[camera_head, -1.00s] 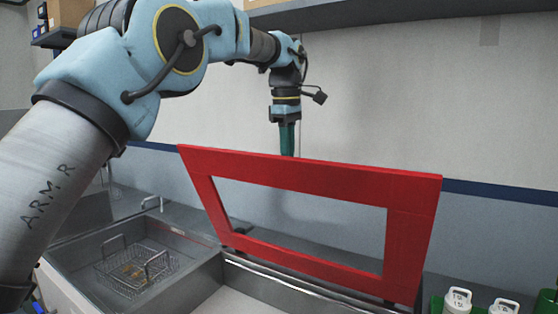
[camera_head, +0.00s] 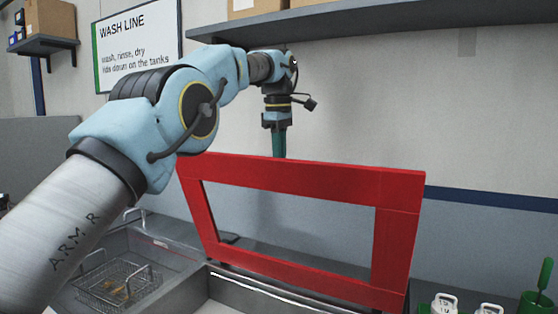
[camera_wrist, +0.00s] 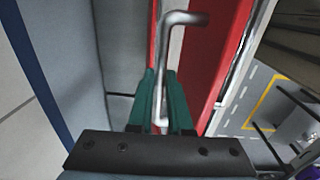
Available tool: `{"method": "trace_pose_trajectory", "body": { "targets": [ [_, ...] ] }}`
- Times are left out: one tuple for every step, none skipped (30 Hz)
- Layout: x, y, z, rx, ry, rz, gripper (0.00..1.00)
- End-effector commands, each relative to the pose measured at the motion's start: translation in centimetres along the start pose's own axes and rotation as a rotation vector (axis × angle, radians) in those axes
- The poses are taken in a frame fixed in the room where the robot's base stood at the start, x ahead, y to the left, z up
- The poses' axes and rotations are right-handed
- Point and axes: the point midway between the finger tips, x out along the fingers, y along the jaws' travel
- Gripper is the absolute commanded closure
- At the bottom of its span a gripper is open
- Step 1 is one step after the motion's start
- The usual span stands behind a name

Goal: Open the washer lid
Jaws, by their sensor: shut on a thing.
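The washer lid (camera_head: 300,174) is a red frame with a large opening, standing steeply raised above the tank in the head view. It also shows as a red panel in the wrist view (camera_wrist: 202,62). A bent grey metal handle (camera_wrist: 184,19) shows along the lid in the wrist view. My gripper (camera_wrist: 160,76) has its green fingers closed around this handle. In the head view my gripper (camera_head: 279,156) points down at the lid's top edge, where the lid hides the fingertips and the handle.
A wire basket (camera_head: 117,288) with small yellowish parts sits in the basin left of the lid. White bottles (camera_head: 444,304) and a green container (camera_head: 536,304) stand at the lower right. A grey shelf (camera_head: 400,22) with boxes hangs above on the wall behind.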

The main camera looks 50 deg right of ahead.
Motion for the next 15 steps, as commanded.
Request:
{"method": "trace_pose_trajectory", "body": {
  "targets": [
    [0.7,-0.01,0.13,0.001,-0.003,-0.01,1.0],
    [0.7,-0.01,0.12,0.001,-0.003,-0.011,1.0],
    [0.71,-0.02,0.12,0.001,-0.003,-0.011,1.0],
    [0.71,-0.01,0.12,0.001,-0.003,-0.011,0.79],
    [0.67,-0.02,0.12,0.001,-0.003,-0.01,0.76],
    [0.61,-0.02,0.1,0.001,-0.002,-0.009,0.72],
    [0.56,-0.02,0.09,0.001,-0.002,-0.008,0.68],
    [0.51,-0.02,0.08,0.001,-0.002,-0.007,0.65],
    [0.44,-0.02,0.07,0.001,-0.002,-0.007,0.6],
    [0.4,-0.02,0.06,0.001,-0.001,-0.006,0.57],
    [0.37,-0.02,0.06,0.001,-0.001,-0.006,0.54],
    [0.34,-0.02,0.04,0.001,-0.001,-0.005,0.53],
    [0.31,-0.02,0.04,0.0,-0.001,-0.005,0.53],
    [0.29,-0.02,0.03,0.0,-0.001,-0.005,0.53],
    [0.26,-0.02,0.03,0.0,-0.001,-0.004,0.53]
  ]
}}
